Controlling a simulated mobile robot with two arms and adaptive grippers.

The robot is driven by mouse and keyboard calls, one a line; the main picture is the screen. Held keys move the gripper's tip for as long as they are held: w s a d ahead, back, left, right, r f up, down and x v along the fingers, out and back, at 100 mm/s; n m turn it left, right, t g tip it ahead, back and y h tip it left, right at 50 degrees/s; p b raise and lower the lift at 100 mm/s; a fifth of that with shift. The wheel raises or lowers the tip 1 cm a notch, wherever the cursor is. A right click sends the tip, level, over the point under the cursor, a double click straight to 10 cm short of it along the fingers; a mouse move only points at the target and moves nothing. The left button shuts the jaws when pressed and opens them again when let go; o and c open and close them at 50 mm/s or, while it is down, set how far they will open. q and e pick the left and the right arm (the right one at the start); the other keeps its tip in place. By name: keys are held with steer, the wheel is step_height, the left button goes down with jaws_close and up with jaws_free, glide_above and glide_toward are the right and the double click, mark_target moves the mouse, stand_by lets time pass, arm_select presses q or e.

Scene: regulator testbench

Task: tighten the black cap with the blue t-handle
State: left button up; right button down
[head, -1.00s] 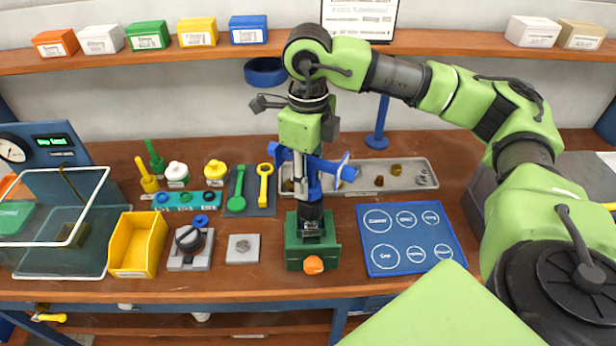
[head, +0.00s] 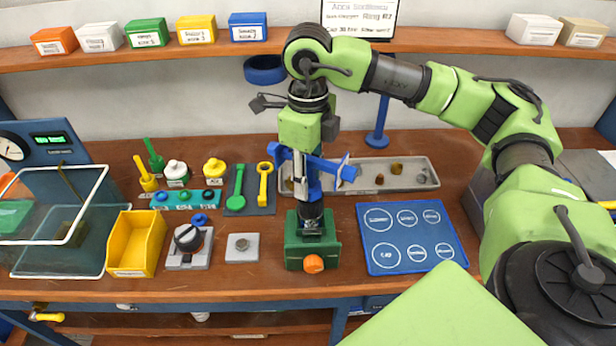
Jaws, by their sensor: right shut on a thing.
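My right gripper (head: 302,162) points straight down over the green vise (head: 298,254) and is shut on the blue T-handle (head: 338,170). The T-handle's crossbar sticks out on both sides of the fingers, and its blue shaft runs down over the vise. A black part that looks like the black cap (head: 311,224) stands upright in the vise, right under the blue shaft. They appear to touch, but the join is hard to make out. My left gripper is not in view.
A blue mat with white circles (head: 385,259) lies right of the vise, and a grey tray (head: 427,182) with small parts lies behind. A small grey block (head: 228,257), a black-knobbed fixture (head: 187,241) and a yellow bin (head: 124,256) stand to the left.

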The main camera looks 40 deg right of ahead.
steer(key=shift+f, duration=0.1)
stand_by(0.5)
steer(key=shift+b, duration=0.35)
steer(key=shift+m, duration=0.9)
steer(key=shift+d+m+b, duration=0.1)
steer(key=shift+m+b, duration=0.2)
steer(key=shift+m, duration=0.5)
steer(key=shift+w+m, duration=0.1)
steer(key=shift+m, duration=0.7)
